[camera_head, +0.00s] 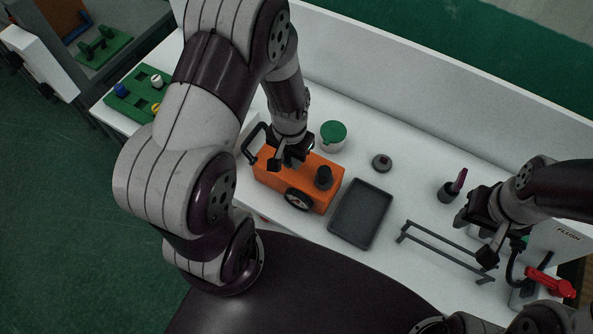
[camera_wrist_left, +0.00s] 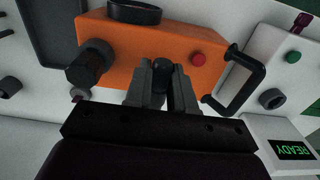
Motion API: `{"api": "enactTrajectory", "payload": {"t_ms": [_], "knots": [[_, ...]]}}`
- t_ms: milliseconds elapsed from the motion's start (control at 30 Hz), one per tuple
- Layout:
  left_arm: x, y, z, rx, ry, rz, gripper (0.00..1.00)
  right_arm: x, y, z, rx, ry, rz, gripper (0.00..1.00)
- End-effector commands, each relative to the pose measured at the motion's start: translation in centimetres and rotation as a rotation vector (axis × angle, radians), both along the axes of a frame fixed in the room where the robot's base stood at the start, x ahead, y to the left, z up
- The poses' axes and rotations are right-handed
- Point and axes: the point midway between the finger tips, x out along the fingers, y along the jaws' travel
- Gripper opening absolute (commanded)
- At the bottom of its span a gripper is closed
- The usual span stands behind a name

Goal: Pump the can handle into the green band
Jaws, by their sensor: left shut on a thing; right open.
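An orange box-shaped can (camera_head: 318,199) stands on the white table, and it also shows in the left wrist view (camera_wrist_left: 130,42). A round dial (camera_head: 298,199) is on its near side; its needle and any green band are too small to read. A black cylinder (camera_head: 324,178) stands on its right end. A black loop handle (camera_head: 250,152) shows at its left end. My left gripper (camera_head: 290,155) is over the can, shut on a black knob (camera_wrist_left: 163,65) on its top. A red button (camera_wrist_left: 198,60) is beside it. My right gripper (camera_head: 475,237) is open at the right, empty.
A dark tray (camera_head: 361,214) lies right of the can, then a grey rack (camera_head: 440,251). A green-lidded jar (camera_head: 334,135) and small dark ring (camera_head: 381,162) stand behind. A white unit with a READY display (camera_wrist_left: 293,150) shows in the left wrist view.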

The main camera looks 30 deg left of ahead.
Motion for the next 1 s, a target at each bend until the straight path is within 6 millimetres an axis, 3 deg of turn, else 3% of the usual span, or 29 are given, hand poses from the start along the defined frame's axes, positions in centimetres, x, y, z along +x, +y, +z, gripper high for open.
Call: {"api": "enactTrajectory", "payload": {"t_ms": [700, 1000], "knots": [[0.1, 0.0, 4.4, 0.000, -0.002, 0.000, 0.00, 0.0, 0.0, 4.2, 0.000, 0.000, 0.000, 0.43], [0.0, 0.0, 2.4, 0.000, -0.001, 0.000, 0.00, 0.0, 0.0, 2.5, 0.000, 0.000, 0.000, 0.43]]}}
